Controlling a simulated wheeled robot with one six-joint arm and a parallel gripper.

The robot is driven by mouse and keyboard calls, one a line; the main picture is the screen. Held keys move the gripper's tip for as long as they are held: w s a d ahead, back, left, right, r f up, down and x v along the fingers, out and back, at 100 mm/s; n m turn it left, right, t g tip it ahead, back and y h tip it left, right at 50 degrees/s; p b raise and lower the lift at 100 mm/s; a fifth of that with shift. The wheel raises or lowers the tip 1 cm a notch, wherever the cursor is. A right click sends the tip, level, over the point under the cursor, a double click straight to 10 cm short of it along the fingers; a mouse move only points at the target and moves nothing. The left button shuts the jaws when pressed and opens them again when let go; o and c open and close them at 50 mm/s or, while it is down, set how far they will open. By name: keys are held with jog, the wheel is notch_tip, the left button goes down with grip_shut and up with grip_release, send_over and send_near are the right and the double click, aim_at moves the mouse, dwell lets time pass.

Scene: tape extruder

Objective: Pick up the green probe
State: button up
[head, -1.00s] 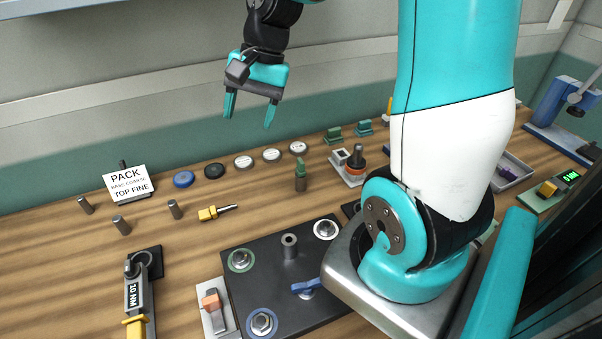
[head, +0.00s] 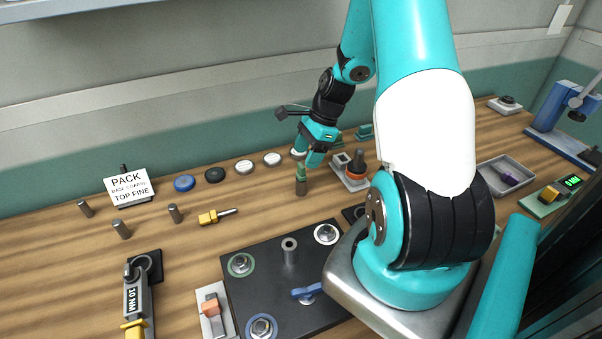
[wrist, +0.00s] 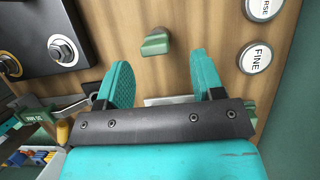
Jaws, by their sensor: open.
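The green probe (head: 301,174) stands upright on the wooden bench, green on top with a dark, dull lower body. In the wrist view the green piece (wrist: 155,43) shows just beyond the fingertips, roughly in line with the gap between them. My gripper (head: 307,158) is low, beside and slightly above the probe's top in the head view. Its two teal fingers are spread apart in the wrist view (wrist: 163,75), with nothing held between them. I cannot tell whether a finger touches the probe.
White discs (head: 244,167), a black disc (head: 215,175) and a blue disc (head: 184,183) lie left of the probe. A grey tray with an orange-ringed part (head: 356,166) stands close on its right. A dark plate (head: 265,285) with bolts is in front.

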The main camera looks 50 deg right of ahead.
aim_at(299, 173)
jog(key=shift+s+p+x, duration=0.2)
jog(key=shift+p+x, duration=0.7)
jog(key=shift+x, duration=2.4)
jog(key=shift+a, duration=0.1)
jog(key=c, duration=1)
